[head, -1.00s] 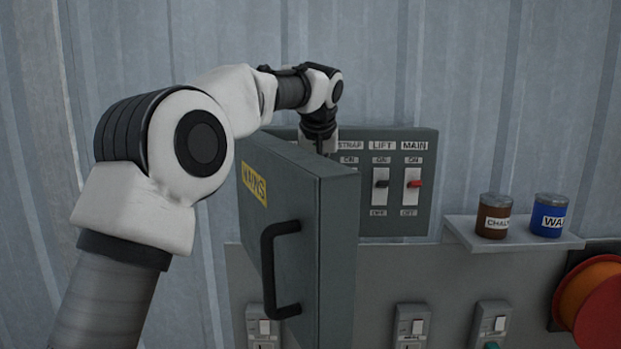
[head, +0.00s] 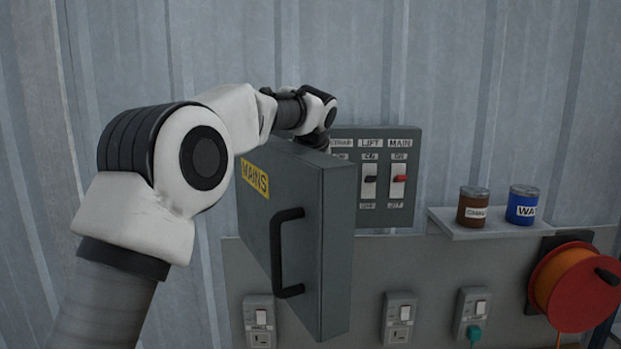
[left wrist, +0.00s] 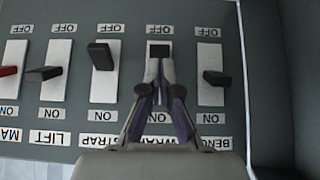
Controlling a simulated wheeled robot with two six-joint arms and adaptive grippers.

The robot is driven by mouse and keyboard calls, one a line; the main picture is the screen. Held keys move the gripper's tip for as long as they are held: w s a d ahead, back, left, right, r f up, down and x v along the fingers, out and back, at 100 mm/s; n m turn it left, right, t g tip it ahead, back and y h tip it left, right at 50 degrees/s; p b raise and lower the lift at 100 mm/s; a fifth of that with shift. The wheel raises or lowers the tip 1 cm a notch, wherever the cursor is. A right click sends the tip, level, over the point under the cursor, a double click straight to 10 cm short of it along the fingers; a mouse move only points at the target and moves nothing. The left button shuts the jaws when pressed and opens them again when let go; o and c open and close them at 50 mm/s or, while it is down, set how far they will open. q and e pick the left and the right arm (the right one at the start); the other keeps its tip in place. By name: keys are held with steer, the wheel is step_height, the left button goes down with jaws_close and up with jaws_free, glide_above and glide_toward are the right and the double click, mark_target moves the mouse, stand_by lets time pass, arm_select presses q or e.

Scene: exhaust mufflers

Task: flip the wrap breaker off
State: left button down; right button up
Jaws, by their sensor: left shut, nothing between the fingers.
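The left wrist view looks at the breaker panel upside down, with OFF labels at the top. My left gripper (left wrist: 159,72) is shut and empty, its fingertips over the WRAP slot. The dark WRAP lever (left wrist: 159,49) sits at the OFF end, just past the fingertips; I cannot tell whether they touch. The WRAP label (left wrist: 150,140) is partly covered by the fingers. The STRAP lever (left wrist: 101,56) is also toward OFF. The BENCH lever (left wrist: 216,79) and LIFT lever (left wrist: 44,74) are nearer ON. In the head view the door hides my left fingers. My right gripper is not in view.
The open MAINS door (head: 296,225) with its black handle (head: 279,250) stands in front of the panel's left part. The red MAIN lever (head: 400,178) shows right of it. A shelf (head: 485,229) with two cans, wall sockets and an orange reel (head: 572,288) lie right and below.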

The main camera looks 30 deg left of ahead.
arm_select(q)
steer(key=shift+w+a+r+p, duration=0.3)
steer(key=shift+w+p, duration=0.35)
steer(key=shift+p, duration=0.3)
steer(key=v, duration=0.7)
steer(key=shift+s+d+r, duration=0.1)
steer(key=shift+s+d, duration=0.05)
steer(key=shift+s, duration=0.05)
